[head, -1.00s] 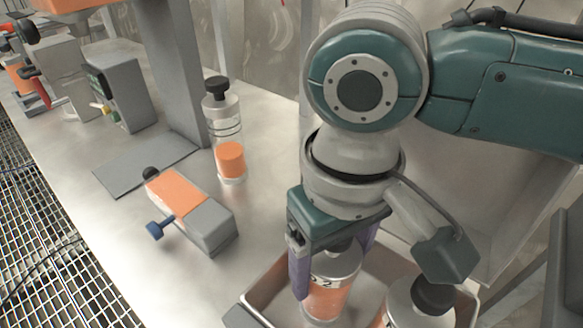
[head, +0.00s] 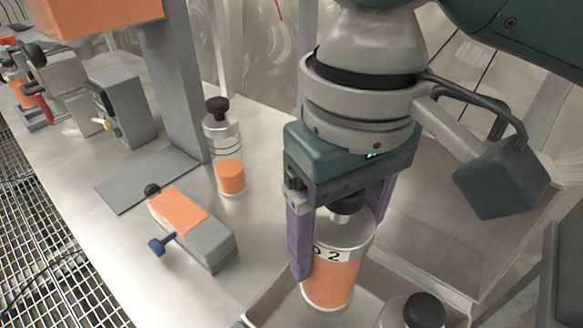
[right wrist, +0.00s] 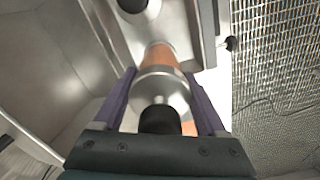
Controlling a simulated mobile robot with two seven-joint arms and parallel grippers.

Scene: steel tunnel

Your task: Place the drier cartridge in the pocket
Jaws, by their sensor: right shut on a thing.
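My right gripper (head: 330,245) is shut on the drier cartridge, a clear cylinder with an orange filling, a metal cap, a black knob and a label ending in "2" (head: 335,270). The purple fingers stand on either side of it. It hangs roughly upright above the metal tray (head: 262,302). In the right wrist view the cartridge (right wrist: 158,82) sits between the fingers (right wrist: 160,100), its black knob toward the palm. I cannot make out a pocket for certain. My left gripper is not in view.
A second capped cartridge (head: 412,312) stands in the tray. A clear jar with orange contents (head: 228,160) stands on the bench, behind an orange-and-grey block with a blue knob (head: 195,230). A grey post (head: 175,80) rises from a plate (head: 140,182).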

